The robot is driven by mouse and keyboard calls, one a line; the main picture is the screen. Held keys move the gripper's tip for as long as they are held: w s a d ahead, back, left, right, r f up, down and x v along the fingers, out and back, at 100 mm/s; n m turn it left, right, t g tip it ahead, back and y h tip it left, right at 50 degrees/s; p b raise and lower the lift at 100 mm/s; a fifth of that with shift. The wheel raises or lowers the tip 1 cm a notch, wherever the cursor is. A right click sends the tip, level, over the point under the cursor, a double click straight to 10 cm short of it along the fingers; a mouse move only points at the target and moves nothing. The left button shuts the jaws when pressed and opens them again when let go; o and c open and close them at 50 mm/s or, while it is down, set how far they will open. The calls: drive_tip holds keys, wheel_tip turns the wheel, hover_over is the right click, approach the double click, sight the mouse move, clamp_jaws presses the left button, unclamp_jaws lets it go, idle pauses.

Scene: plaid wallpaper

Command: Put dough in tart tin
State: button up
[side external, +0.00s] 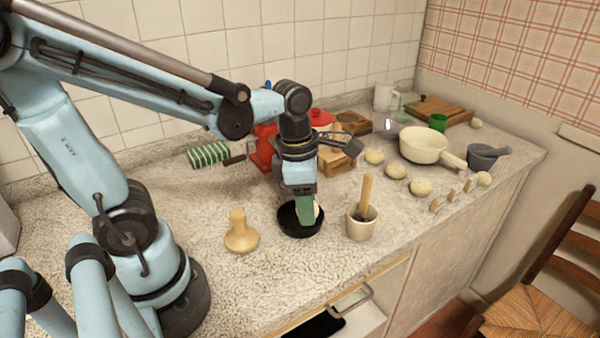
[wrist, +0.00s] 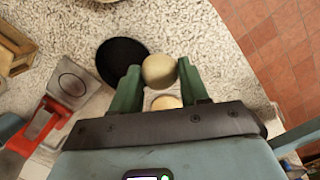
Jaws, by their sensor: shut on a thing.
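My gripper (wrist: 159,80) is shut on a round pale dough ball (wrist: 159,70), held between its green fingertips in the wrist view. In the side view the gripper (side external: 306,212) points down at the black tart tin (side external: 300,232), and the dough (side external: 317,211) shows as a pale edge beside the fingers. The tin also shows in the wrist view (wrist: 120,60), dark and round, left of the dough. The fingers hide part of the tin in the side view. I cannot tell whether the dough touches the tin.
A wooden tamper (side external: 240,234) stands left of the tin. A cup with a wooden pestle (side external: 362,222) stands close on its right. Several more dough balls (side external: 421,186) lie farther right, near a cream pan (side external: 424,145) and a grey mortar (side external: 483,157). A red device (side external: 264,148) stands behind.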

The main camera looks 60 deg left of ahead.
drive_tip(key=a+f, duration=0.1)
drive_tip(key=a, duration=0.1)
drive_tip(key=w+a+f, duration=0.1)
drive_tip(key=a, duration=0.1)
drive_tip(key=w+a+f, duration=0.1)
drive_tip(key=a+f, duration=0.1)
drive_tip(key=shift+w+a, duration=0.15)
drive_tip(key=shift+w, duration=0.1)
drive_tip(key=shift+f, duration=2.1)
drive_tip(key=shift+f, duration=0.1)
drive_tip(key=o, duration=0.8)
drive_tip(key=shift+c, duration=0.2)
